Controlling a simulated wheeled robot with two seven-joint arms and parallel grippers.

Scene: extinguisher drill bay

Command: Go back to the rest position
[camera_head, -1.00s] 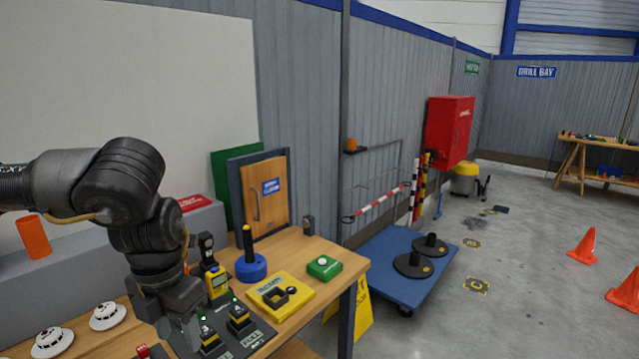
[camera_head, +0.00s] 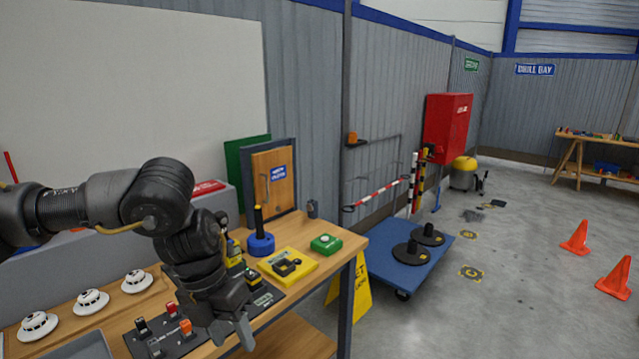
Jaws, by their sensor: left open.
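My left arm comes in from the left, and my left gripper (camera_head: 234,333) points down over the front edge of the wooden workbench (camera_head: 318,240). Its jaws are open, with nothing seen between them. The gripper and wrist hide part of a dark charging plate (camera_head: 265,300) that holds yellow-and-black devices. A second dark plate (camera_head: 180,340) with small orange and red-topped blocks lies just left of the gripper. My right gripper is out of view.
Several white detectors (camera_head: 90,301) stand on the bench at left. A yellow block (camera_head: 288,265), a blue-based post (camera_head: 261,243) and a green box (camera_head: 326,243) stand further back. A blue trolley (camera_head: 400,272) and a yellow floor sign (camera_head: 362,290) are right of the bench.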

